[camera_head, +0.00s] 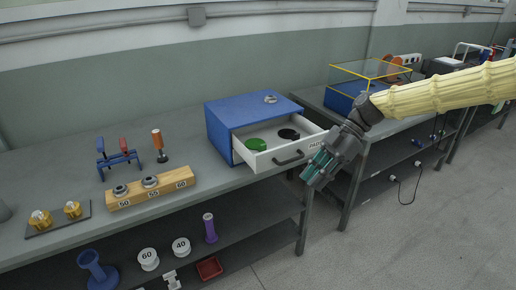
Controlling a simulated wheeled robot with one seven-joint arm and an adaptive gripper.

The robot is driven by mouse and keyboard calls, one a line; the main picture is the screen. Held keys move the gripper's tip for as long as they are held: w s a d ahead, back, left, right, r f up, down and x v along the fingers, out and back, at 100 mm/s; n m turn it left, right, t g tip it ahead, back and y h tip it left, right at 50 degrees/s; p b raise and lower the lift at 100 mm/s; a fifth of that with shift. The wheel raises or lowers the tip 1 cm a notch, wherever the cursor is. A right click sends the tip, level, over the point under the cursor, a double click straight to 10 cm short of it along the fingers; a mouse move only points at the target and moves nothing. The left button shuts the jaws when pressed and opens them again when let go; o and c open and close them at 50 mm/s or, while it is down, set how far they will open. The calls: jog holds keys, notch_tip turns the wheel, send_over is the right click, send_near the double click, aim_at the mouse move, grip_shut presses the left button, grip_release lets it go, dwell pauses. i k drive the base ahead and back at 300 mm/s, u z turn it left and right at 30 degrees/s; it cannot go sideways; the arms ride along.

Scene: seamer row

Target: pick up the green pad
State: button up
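The green pad (256,144) is a round flat disc lying inside the open white drawer (266,164), toward its left side. The drawer sticks out of the blue cabinet (226,132) and its front carries a dark handle and a label. My gripper (313,177), with teal fingers, hangs in front of and to the right of the drawer front, apart from the pad and pointing down-left. I see nothing held in it, but the finger gap is not clear from this angle.
Dark round pads (288,134) lie right of the green one. A grey ring (270,99) sits on the cabinet. A wooden ring stand (151,188) and a blue-based tool rack (118,159) stand left. A clear yellow-edged case (371,72) stands on the right bench.

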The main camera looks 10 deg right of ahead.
aim_at(258, 144)
jog(key=i, duration=1)
